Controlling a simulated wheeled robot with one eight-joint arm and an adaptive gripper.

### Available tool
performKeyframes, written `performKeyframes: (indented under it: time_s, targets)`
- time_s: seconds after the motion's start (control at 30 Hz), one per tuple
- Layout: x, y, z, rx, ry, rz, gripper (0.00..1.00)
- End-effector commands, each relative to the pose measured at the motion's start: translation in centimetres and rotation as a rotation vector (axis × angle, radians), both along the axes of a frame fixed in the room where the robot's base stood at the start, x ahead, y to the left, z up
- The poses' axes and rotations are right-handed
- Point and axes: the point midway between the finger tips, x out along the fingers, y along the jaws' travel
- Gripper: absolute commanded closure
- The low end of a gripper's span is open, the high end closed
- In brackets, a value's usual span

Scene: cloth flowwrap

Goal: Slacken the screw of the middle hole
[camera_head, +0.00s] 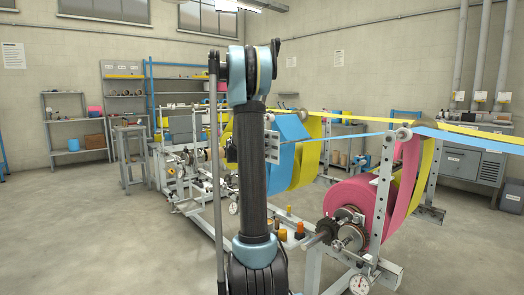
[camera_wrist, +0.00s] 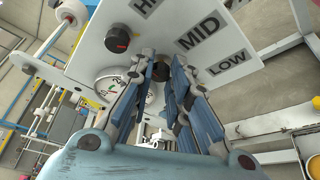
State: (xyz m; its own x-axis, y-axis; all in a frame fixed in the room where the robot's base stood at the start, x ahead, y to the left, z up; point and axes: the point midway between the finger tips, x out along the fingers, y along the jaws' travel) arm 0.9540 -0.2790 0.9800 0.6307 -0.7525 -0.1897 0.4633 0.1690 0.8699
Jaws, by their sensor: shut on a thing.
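In the wrist view, a white plate (camera_wrist: 167,37) carries the labels HI, MID and LOW in a slanted row. A dark round screw head (camera_wrist: 161,69) sits by the MID label (camera_wrist: 200,33). My gripper (camera_wrist: 161,72) reaches the plate with its two blue-padded fingers on either side of this screw, shut on it. The fingertips partly hide the screw. A second dark knob (camera_wrist: 118,38) with a red mark sits by the HI label (camera_wrist: 146,7). No screw shows by the LOW label (camera_wrist: 227,63). In the head view, my arm hides most of the gripper's surroundings.
White dials (camera_wrist: 108,82) lie behind the left finger. In the head view, a frame with pink cloth (camera_head: 357,205), blue cloth (camera_head: 286,150) and yellow strips stands to the right of my arm. Another dial (camera_head: 359,284) is low at the front. Floor at left is clear.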

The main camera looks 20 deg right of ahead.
Motion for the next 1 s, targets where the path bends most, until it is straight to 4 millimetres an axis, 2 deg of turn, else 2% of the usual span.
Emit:
performKeyframes:
  time_s: [0.4,0.93,0.97,1.0]
  targets:
    - [-0.17,-0.09,0.04,-0.060,0.169,-0.006,1.00]
    - [-0.25,-0.17,0.00,-0.067,0.190,-0.008,1.00]
    - [-0.26,-0.17,0.00,-0.067,0.190,-0.008,0.79]
    - [-0.26,-0.17,0.00,-0.067,0.190,-0.008,0.74]
